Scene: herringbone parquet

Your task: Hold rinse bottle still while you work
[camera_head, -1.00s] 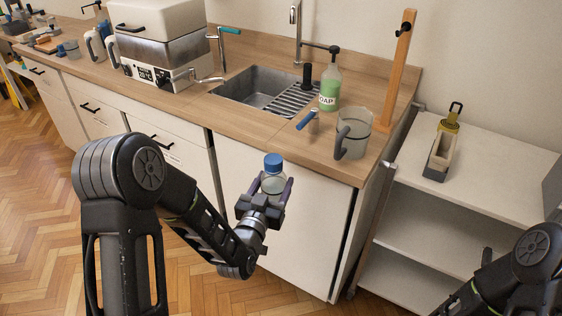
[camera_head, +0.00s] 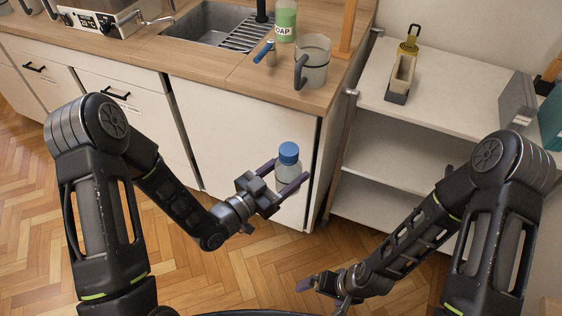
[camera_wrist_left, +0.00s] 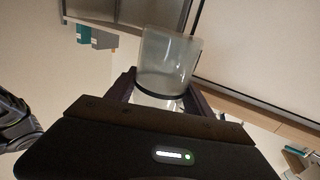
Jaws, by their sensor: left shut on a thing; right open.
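The rinse bottle (camera_head: 288,174) is a clear bottle with a blue cap, held upright in the air in front of the white cabinet. My left gripper (camera_head: 284,180) is shut on it, with a finger on each side of its body. In the left wrist view, the clear bottle body (camera_wrist_left: 168,58) stands between the two dark fingers; its cap is not visible there. My right gripper (camera_head: 322,284) is low at the bottom centre of the head view, below and apart from the bottle. It is open and appears empty.
The wooden counter (camera_head: 222,84) holds a sink (camera_head: 205,22), a soap bottle (camera_head: 285,22) and a clear jug (camera_head: 314,62). A white shelf unit (camera_head: 440,105) at the right carries a yellow-topped holder (camera_head: 402,75). Parquet floor (camera_head: 270,262) lies open below.

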